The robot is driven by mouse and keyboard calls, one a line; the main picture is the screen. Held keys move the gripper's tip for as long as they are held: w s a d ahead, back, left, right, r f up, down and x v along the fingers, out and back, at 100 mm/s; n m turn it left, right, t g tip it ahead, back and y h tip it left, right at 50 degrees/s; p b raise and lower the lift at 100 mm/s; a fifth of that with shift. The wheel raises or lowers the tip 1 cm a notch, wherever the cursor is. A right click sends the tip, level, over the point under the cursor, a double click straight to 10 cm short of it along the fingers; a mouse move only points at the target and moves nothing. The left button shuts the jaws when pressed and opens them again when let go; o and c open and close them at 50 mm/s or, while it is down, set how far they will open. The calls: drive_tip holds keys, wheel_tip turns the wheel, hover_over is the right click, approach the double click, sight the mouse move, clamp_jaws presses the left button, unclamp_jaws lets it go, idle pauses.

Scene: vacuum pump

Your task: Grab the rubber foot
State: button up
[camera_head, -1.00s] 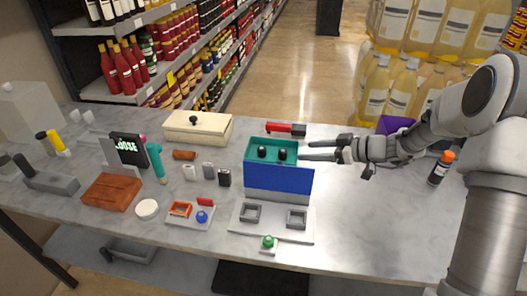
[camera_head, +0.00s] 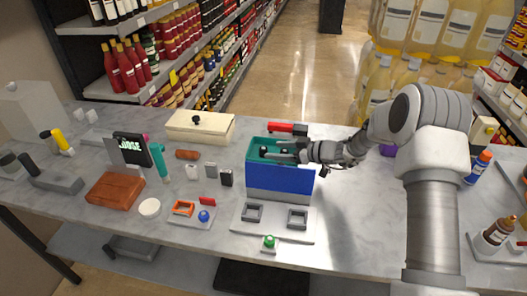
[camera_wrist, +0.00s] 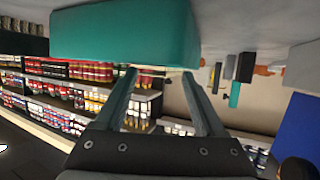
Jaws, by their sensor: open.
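A blue box (camera_head: 285,180) stands on the table and carries a teal open tray (camera_head: 253,157). A small dark rounded piece (camera_head: 262,151), which looks like a rubber foot, shows in the tray. A second such piece is hidden or covered by my gripper. My gripper (camera_head: 268,151) reaches in from the right, with its fingers over the tray. It is open, and nothing is seen held. In the wrist view the open fingers (camera_wrist: 158,75) point toward a teal surface (camera_wrist: 125,32); no foot shows clearly between them there.
A red-handled tool (camera_head: 287,128) lies just behind the tray. A cream lidded box (camera_head: 200,128) stands behind left. A grey plate (camera_head: 275,221) with two square frames lies in front of the box. A green button (camera_head: 269,241) is at the front. Free table lies to the right.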

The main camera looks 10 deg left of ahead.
sight(264, 148)
drive_tip(key=x, duration=0.4)
drive_tip(key=shift+w+a+p, duration=0.3)
drive_tip(key=shift+p, duration=0.1)
clamp_jaws()
